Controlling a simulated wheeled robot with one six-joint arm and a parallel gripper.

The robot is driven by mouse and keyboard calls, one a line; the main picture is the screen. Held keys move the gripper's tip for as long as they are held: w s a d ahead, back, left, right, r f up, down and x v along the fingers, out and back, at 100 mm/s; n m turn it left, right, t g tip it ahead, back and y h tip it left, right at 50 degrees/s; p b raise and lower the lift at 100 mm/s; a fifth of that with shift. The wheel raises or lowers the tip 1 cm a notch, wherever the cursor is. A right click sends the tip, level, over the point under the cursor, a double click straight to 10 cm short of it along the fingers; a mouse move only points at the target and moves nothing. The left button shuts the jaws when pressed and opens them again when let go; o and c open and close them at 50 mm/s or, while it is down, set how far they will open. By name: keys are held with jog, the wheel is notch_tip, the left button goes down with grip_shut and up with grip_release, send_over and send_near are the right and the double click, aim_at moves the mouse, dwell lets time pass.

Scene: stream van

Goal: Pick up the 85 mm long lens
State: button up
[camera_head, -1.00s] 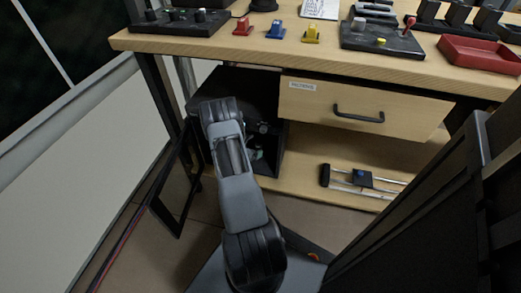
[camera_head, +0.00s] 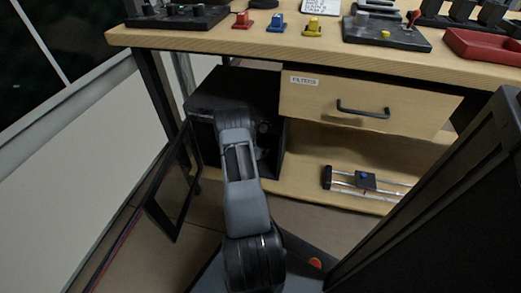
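My arm reaches forward from the bottom of the view into the open black cabinet (camera_head: 215,88) under the left part of the bench. My gripper is hidden, behind the arm's upper links and inside or in front of the cabinet. Small dark and greyish shapes show in the cabinet just right of the arm, too small and shaded to tell apart. I cannot make out the 85 mm long lens. Whether the gripper holds anything is not visible.
The cabinet's framed door (camera_head: 172,190) stands open at left. A drawer labelled FILTERS (camera_head: 345,105) is right of the cabinet. A slider rail (camera_head: 365,182) lies on the lower shelf. The wooden bench top (camera_head: 290,50) carries coloured clamps, control panels and a red tray (camera_head: 485,46).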

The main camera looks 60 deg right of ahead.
jog(key=c, duration=1.2)
jog(key=shift+r, duration=0.1)
jog(key=shift+c, duration=0.8)
jog(key=shift+r, duration=0.1)
